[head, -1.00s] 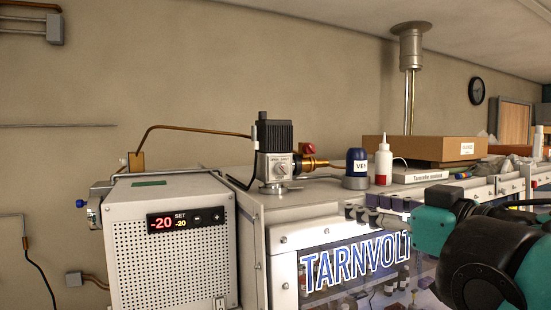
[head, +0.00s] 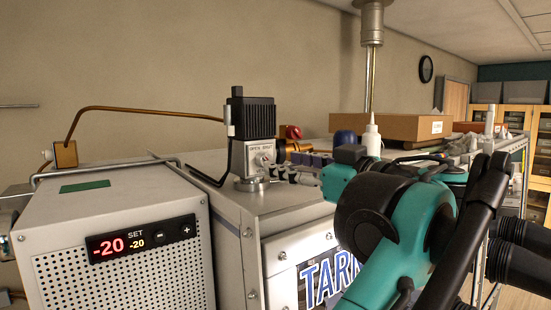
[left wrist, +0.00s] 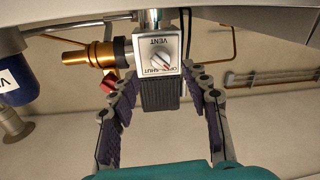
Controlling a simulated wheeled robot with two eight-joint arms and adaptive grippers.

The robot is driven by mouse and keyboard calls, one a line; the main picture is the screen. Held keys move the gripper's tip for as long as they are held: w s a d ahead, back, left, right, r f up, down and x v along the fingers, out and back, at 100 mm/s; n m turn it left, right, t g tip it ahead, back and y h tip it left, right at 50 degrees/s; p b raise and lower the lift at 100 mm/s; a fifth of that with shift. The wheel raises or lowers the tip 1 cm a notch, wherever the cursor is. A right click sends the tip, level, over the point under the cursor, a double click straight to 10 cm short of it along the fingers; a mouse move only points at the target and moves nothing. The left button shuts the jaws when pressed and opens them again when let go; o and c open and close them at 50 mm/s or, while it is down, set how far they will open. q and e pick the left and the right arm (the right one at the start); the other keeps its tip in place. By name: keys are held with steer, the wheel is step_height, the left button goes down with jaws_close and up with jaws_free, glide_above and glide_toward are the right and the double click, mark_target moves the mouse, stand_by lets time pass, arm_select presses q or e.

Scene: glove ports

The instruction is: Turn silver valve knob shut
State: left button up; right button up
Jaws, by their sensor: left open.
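The silver valve knob (head: 263,160) is on the front of a silver valve block with a black ribbed top, standing on top of the cabinet. In the left wrist view the round knob (left wrist: 164,60) sits on a plate marked VENT and OPEN/SHUT, with the picture upside down. My left gripper (head: 284,166) is just right of and in front of the knob in the head view. In the left wrist view the left gripper (left wrist: 162,76) has its purple-padded fingers spread, one to each side of the block. No grip on the knob shows. My right gripper is not in view.
A brass fitting with a red knob (head: 293,132) is beside the block. A blue-capped container (head: 345,137), a white bottle (head: 371,139) and a cardboard box (head: 405,128) stand farther right. A chiller (head: 120,255) reading -20 is at left, with a copper pipe (head: 150,108) behind.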

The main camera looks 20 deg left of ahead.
mark_target(266, 160)
arm_select(q)
steer(key=x, duration=0.5)
steer(key=shift+f, duration=0.2)
steer(key=shift+s+d+r, duration=0.15)
steer(key=shift+s+d, duration=0.1)
steer(key=shift+d, duration=0.2)
steer(key=shift+w+a, duration=0.1)
steer(key=shift+a, duration=0.05)
jaws_close()
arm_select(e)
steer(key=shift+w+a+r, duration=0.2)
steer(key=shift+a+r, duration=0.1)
